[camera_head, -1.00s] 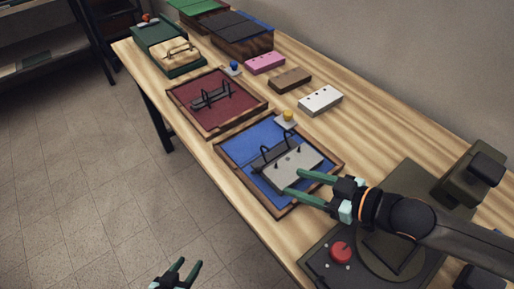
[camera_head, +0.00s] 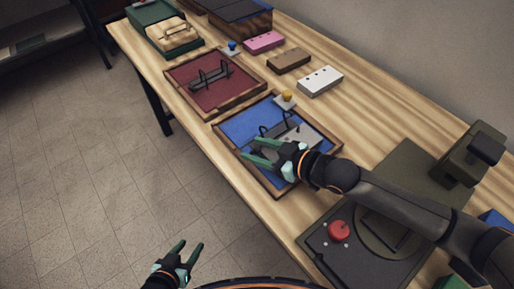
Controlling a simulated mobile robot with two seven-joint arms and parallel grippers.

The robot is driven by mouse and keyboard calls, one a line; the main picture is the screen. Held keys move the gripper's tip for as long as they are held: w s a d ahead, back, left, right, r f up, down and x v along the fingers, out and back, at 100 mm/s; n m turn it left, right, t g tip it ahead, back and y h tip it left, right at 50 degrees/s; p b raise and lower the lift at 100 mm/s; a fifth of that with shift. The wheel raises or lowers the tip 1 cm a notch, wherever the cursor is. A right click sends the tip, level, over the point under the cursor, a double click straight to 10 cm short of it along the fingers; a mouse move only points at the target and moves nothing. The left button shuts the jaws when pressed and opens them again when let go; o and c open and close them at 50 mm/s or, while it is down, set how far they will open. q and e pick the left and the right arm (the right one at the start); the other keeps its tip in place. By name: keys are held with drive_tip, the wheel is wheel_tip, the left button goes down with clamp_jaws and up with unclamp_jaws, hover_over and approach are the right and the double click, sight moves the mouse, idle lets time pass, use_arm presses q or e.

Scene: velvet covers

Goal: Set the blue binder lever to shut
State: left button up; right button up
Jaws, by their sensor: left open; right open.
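The blue binder (camera_head: 240,126) lies open in a wooden-framed tray on the table. A dark ring mechanism with two raised arches (camera_head: 272,128) runs across it. A light grey block (camera_head: 306,138) with dark dots lies beside the mechanism on its right half. My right gripper (camera_head: 250,150) is open above the near part of the binder, its fingers pointing left and partly covering mechanism and block. Contact cannot be told. The binder's lever cannot be made out clearly. My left gripper (camera_head: 190,247) is open and empty, off the table's front edge over the floor.
A yellow knob on a small plate (camera_head: 286,97) stands behind the blue binder. A red binder (camera_head: 190,72) lies further left. Pink (camera_head: 263,41), brown (camera_head: 289,61) and white (camera_head: 320,81) blocks stand behind. A dark device with a red button (camera_head: 339,230) is at right.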

drive_tip(key=shift+w+a+f, duration=0.1)
clamp_jaws()
idle(0.5)
